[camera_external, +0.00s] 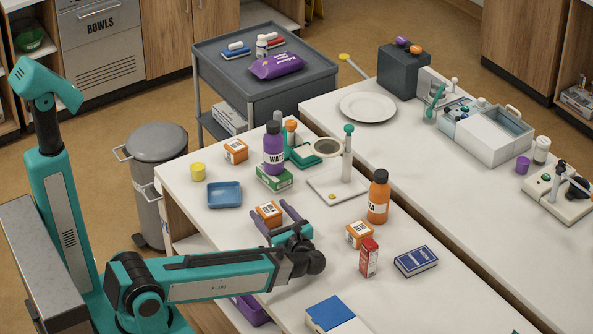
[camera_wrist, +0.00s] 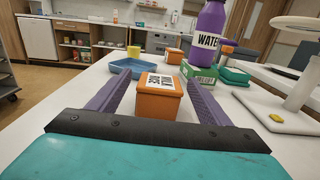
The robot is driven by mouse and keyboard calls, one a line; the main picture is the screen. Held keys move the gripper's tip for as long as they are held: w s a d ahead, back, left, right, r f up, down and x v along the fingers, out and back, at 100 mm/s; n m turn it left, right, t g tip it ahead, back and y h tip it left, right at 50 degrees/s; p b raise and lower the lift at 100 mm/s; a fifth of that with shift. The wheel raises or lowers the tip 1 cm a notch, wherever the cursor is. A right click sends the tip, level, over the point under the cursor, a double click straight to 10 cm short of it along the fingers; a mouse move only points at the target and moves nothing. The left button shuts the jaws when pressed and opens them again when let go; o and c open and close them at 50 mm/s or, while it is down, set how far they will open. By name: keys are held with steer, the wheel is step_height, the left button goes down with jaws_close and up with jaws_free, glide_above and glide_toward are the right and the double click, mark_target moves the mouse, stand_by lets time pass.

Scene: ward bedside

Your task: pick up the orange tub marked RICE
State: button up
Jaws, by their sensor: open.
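An orange tub (camera_external: 269,214) with a white top label stands on the white counter. It is also in the wrist view (camera_wrist: 159,106), where its label lettering is turned and hard to read; it may say RICE. My gripper (camera_wrist: 158,79) is open, with one purple finger on each side of this tub and a gap to each. In the external view, my gripper (camera_external: 270,208) is low at the counter around the tub. Two similar orange tubs stand apart: one (camera_external: 236,150) at the back left, one (camera_external: 359,234) to the right. Their lettering is too small to read.
A blue tray (camera_external: 224,195) and yellow cup (camera_external: 198,171) are beyond the tub. The purple WATER bottle (camera_external: 273,148) stands on a green box (camera_external: 275,178). An orange bottle (camera_external: 378,197), a red carton (camera_external: 369,257) and a blue box (camera_external: 416,261) are to the right.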

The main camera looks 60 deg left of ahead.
mark_target(269, 209)
steer(key=shift+a, duration=0.75)
steer(key=c, duration=1.3)
steer(key=shift+o, duration=0.2)
steer(key=shift+r+b, duration=0.55)
steer(key=shift+r, duration=4.45)
